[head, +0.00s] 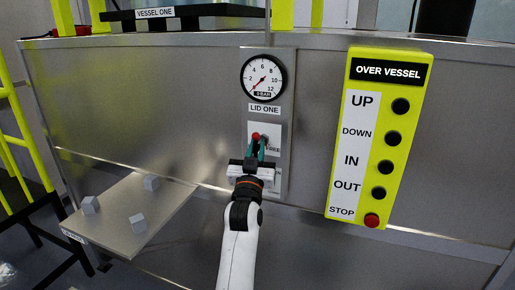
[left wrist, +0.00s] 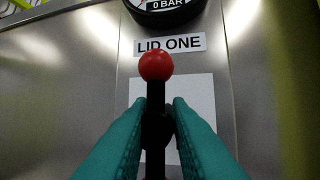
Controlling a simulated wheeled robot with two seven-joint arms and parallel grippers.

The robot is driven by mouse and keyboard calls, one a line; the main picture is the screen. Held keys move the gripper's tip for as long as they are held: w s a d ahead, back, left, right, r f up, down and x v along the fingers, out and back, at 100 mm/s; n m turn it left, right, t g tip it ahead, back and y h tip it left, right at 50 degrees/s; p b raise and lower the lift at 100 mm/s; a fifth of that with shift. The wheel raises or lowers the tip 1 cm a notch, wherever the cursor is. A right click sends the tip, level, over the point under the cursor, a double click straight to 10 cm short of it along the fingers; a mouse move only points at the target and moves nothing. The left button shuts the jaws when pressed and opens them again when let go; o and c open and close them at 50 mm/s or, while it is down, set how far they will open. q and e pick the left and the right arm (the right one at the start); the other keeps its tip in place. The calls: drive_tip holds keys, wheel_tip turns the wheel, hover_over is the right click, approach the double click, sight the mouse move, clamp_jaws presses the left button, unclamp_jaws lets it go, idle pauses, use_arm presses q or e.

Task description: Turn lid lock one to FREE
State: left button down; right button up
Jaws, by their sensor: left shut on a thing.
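The lid one lock is a lever with a red knob (head: 256,135) on a white plate below the LID ONE label (head: 265,109). Part of the word FREE shows at the plate's right side. In the left wrist view the red knob (left wrist: 156,66) tops a dark stem (left wrist: 155,100) that stands nearly upright. My left gripper (head: 260,150) is at the lever, with its teal fingers (left wrist: 158,125) on both sides of the stem, shut on it below the knob. The fingers and hand hide the lower plate. My right gripper is not in view.
A round pressure gauge (head: 264,78) sits above the label. A yellow OVER VESSEL button panel (head: 408,80) is to the right. A shelf (head: 165,205) with grey cubes juts out at lower left. Yellow railings (head: 12,130) stand at far left.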

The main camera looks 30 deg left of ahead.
use_arm(q)
drive_tip(key=shift+a+r, duration=0.1)
idle(0.4)
drive_tip(key=c, duration=1.6)
unclamp_jaws()
drive_tip(key=shift+c, duration=0.2)
drive_tip(key=shift+o, duration=0.9)
drive_tip(key=shift+s+a, duration=0.1)
drive_tip(key=shift+a, duration=0.05)
drive_tip(key=shift+f, duration=0.2)
